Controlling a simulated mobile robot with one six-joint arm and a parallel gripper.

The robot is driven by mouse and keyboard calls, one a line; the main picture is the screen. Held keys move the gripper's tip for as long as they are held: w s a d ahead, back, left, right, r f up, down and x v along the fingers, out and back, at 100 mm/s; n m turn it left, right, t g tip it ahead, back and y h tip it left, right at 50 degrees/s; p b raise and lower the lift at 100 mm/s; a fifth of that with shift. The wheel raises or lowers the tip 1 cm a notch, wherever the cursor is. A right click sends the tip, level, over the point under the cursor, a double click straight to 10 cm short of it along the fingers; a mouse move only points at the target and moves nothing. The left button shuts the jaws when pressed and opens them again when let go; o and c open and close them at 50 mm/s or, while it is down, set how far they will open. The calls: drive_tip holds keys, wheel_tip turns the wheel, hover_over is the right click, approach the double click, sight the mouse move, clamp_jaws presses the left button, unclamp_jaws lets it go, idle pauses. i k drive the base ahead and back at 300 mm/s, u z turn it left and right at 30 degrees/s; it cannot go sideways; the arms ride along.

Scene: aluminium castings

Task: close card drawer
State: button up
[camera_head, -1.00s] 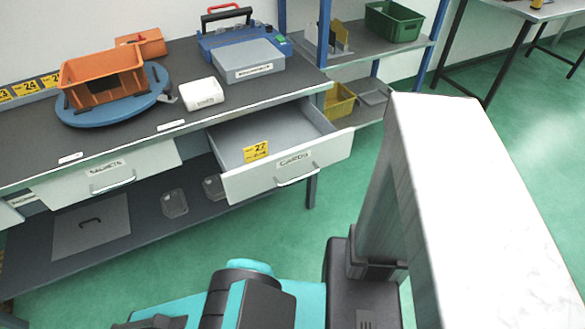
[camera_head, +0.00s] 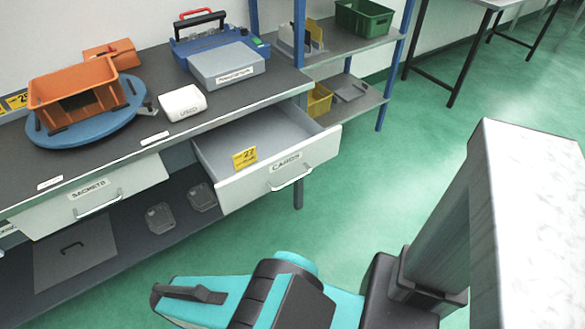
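The card drawer (camera_head: 287,171), labelled CARDS, stands pulled out from under the grey bench at the middle of the head view. Its front is white with a metal bar handle (camera_head: 290,178). A yellow card marked 27 (camera_head: 244,158) shows at the drawer's front edge; the rest of the visible drawer floor looks empty. My arm, teal and black, is at the bottom of the view, apart from the drawer. I cannot make out my gripper's fingertips in this view.
A second drawer (camera_head: 135,179), labelled SACHETS, sits to the left, slightly out. The bench top (camera_head: 150,100) carries an orange bin (camera_head: 78,92) on a blue turntable, a white box (camera_head: 181,102) and a blue case (camera_head: 205,45). A shelf rack stands right. Green floor before the drawer is open.

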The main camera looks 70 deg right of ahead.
sight(289, 144)
drive_tip(key=z, duration=0.8)
drive_tip(key=k, duration=1.15)
drive_tip(key=z, duration=0.75)
drive_tip(key=i, duration=0.95)
